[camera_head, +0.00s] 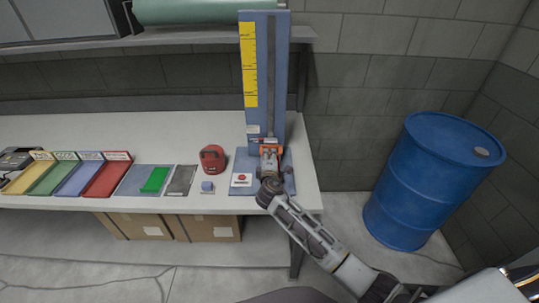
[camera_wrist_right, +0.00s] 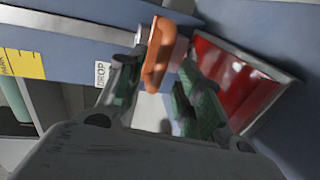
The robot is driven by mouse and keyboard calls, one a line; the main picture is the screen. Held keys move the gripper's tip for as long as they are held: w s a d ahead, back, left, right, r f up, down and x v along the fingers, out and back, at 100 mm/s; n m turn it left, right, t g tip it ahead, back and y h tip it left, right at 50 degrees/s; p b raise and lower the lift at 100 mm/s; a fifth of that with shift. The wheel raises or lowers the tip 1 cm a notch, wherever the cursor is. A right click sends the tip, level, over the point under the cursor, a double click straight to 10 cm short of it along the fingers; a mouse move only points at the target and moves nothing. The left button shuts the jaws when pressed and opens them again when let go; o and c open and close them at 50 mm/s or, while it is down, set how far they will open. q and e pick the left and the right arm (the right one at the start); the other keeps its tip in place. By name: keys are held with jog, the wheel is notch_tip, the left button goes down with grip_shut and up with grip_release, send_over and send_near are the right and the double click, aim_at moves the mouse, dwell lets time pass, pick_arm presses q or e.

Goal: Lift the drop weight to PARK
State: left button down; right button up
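The drop-weight tower (camera_head: 283,60) is a tall blue board with a dark central rail and a yellow scale (camera_head: 248,70). The orange drop weight (camera_head: 270,143) sits low on the rail, near the base. My right gripper (camera_head: 269,158) is right in front of it. In the right wrist view, the weight's orange handle (camera_wrist_right: 160,55) lies at the fingertips of my right gripper (camera_wrist_right: 163,75). The fingers are apart, with a gap beside the handle; firm contact is not visible. A DROP label (camera_wrist_right: 101,75) shows beside it. My left gripper is out of view.
A white plate with a red button (camera_head: 242,180) lies on the tower's base. A red rounded object (camera_head: 213,158), a small bluish block (camera_head: 207,187) and coloured trays stand left along the bench. A blue barrel (camera_head: 425,180) stands on the floor at right. A shelf (camera_head: 190,38) hangs above.

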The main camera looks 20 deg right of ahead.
jog(key=shift+x, duration=1.7)
grip_shut()
